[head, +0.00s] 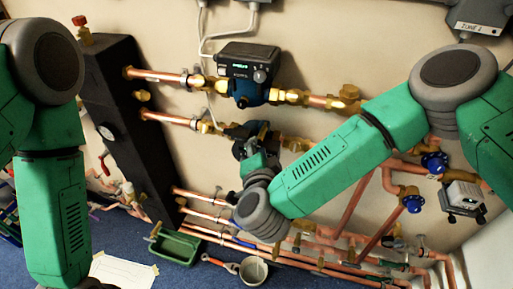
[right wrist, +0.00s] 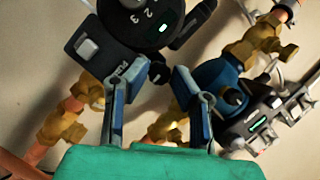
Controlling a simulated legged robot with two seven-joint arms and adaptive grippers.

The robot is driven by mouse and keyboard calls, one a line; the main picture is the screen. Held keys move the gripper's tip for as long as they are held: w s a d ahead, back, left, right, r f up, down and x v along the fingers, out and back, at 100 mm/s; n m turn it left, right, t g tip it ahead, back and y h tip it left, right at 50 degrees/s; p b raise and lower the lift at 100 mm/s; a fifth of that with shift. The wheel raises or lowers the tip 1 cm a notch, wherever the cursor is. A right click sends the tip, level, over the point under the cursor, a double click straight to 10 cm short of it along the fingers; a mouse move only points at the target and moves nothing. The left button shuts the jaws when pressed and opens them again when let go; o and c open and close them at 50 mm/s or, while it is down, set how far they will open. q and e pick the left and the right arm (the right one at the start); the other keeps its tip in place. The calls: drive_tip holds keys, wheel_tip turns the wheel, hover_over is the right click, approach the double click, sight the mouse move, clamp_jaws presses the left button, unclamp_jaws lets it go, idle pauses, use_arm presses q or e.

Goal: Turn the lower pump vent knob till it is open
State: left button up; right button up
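The lower pump (head: 246,133) is dark with a blue part, on the lower pipe run in the head view, partly behind my right gripper (head: 257,158). In the right wrist view the lower pump's dial housing (right wrist: 140,20) fills the top, with numbers and a grey switch. A small black vent knob (right wrist: 159,73) sits below it, between the tips of my right gripper (right wrist: 158,76). The fingers stand apart around the knob; contact is hard to tell. My left arm shows at the left of the head view, its gripper out of frame.
The upper pump (head: 248,92) sits above on brass and copper fittings, and shows at right in the wrist view (right wrist: 222,82). A black tank (head: 125,110) stands left. Blue-handled valves (head: 433,162) are at right.

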drive_tip(key=o, duration=0.4)
drive_tip(key=v, duration=1.2)
drive_tip(key=shift+f, duration=0.1)
